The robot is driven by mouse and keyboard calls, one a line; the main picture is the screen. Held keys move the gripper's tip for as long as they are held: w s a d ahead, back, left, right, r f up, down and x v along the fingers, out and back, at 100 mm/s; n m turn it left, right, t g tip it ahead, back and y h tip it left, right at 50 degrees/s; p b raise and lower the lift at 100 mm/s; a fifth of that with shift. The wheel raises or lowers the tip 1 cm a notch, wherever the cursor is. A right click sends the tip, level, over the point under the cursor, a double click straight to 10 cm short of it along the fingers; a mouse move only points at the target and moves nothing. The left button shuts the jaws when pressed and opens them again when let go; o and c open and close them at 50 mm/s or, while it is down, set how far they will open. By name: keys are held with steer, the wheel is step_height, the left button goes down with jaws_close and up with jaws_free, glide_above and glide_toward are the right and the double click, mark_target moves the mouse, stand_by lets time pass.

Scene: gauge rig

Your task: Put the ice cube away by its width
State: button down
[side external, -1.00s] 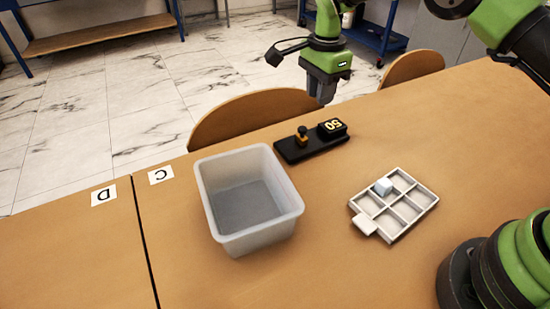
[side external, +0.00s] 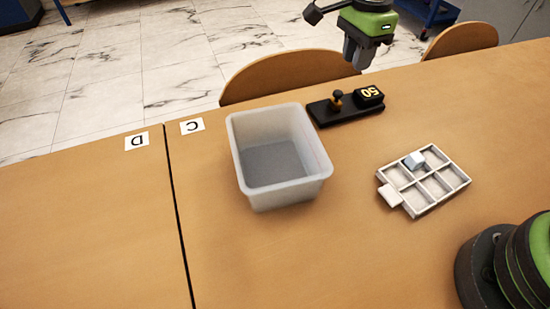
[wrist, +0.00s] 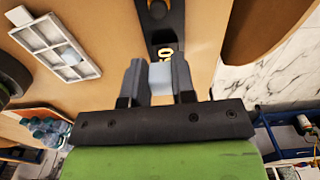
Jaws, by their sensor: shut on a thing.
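A pale blue ice cube (wrist: 160,78) is between the two fingers of my gripper (wrist: 158,74), which is shut on it. In the side view my gripper (side external: 356,60) hangs at the top, beyond the gauge, and the held cube cannot be made out. The black gauge (side external: 345,109) has a small knobbed post and a display (side external: 369,94) with yellow digits, upside down, that look like 50. A white divided tray (side external: 428,204) stands at right with one pale blue cube (side external: 415,160) in a far compartment; its other compartments look empty. The tray also shows in the wrist view (wrist: 52,47).
An open translucent bin (side external: 285,188) stands left of the tray, apparently empty. Cards C (side external: 192,125) and D (side external: 137,141) lie beside the table seam. Chairs (side external: 290,75) stand at the far edge. The wood between bin and tray is clear.

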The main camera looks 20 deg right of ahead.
steer(key=s+a+r+n, duration=0.1)
steer(key=s+a+n, duration=0.4)
steer(key=a, duration=0.5)
steer(key=s+a+r+n, duration=0.1)
steer(key=s+a+n, duration=0.4)
steer(key=a, duration=0.5)
steer(key=shift+m, duration=0.7)
steer(key=shift+s+d+f, duration=0.1)
steer(key=shift+s+f, duration=0.05)
steer(key=shift+f, duration=0.85)
steer(key=shift+s+d+f, duration=0.1)
steer(key=shift+s+f, duration=0.05)
steer(key=shift+f, duration=0.8)
steer(key=shift+s+d+f, duration=0.1)
steer(key=shift+s+f, duration=0.05)
steer(key=shift+f, duration=0.85)
steer(key=c, duration=0.9)
jaws_free()
steer(key=shift+o, duration=0.2)
step_height(320, 180, up, 10)
